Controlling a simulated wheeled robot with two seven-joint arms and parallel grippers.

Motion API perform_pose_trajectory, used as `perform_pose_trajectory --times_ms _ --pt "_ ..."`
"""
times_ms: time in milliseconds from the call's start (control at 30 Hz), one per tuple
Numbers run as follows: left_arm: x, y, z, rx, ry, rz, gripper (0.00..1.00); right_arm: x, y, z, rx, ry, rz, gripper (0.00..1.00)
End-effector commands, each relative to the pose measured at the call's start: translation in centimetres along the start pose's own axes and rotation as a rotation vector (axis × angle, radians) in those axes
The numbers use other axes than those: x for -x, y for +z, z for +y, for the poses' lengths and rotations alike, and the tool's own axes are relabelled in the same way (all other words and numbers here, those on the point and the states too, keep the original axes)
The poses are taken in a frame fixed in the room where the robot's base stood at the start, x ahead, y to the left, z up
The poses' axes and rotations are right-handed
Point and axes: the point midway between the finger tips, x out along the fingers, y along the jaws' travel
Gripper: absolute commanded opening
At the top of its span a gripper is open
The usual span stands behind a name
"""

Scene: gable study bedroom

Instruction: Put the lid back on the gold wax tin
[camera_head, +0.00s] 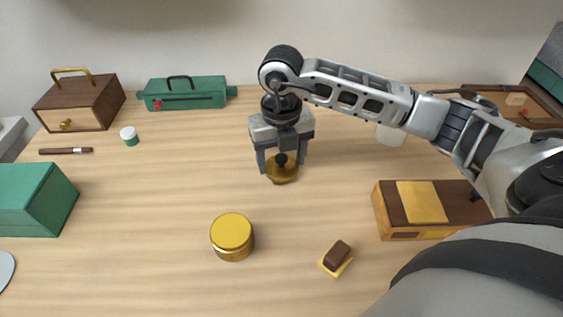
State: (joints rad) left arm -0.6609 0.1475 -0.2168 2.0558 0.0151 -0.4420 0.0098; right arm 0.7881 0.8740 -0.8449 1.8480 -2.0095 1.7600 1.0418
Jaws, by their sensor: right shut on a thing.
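The gold wax tin (232,239) stands upright on the table, left of centre and towards the front. Its top face is a smooth yellow-gold disc. My right gripper (282,162) points straight down behind the tin and to its right. It is shut on a round gold lid (282,174), which has a dark knob-like part between the fingers. The lid is apart from the tin. I cannot tell whether it touches the table. My left gripper is out of view.
A brown block on a yellow pad (333,268) lies right of the tin. A wooden box (390,218) stands farther right under my arm. A green box (35,198) is at left; a small white-capped jar (130,137) and a brush (66,150) lie behind. Table around the tin is clear.

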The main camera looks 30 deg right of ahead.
Motion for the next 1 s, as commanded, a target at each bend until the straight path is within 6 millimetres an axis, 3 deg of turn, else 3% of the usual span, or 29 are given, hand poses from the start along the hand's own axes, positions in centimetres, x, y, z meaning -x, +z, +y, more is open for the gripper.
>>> perform_pose_trajectory --times_ms 100,167,367,500,700,1000 --pt "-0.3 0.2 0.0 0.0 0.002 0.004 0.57 1.9 0.1 0.1 0.002 0.002 -0.006 0.42" --pt "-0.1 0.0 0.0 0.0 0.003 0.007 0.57 3.0 -0.9 0.6 0.006 0.003 -0.005 0.42" --pt "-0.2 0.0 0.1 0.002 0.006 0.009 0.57 7.8 -4.3 2.5 0.008 0.004 -0.009 0.42" --pt "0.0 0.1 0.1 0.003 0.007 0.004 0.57 9.5 -7.5 4.2 0.01 0.001 -0.006 0.42" --pt "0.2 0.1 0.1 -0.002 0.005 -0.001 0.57 11.0 -10.7 5.8 0.006 0.0 -0.004 0.42" --pt "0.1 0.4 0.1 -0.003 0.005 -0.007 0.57 11.6 -12.3 6.7 0.001 0.0 -0.001 0.42"
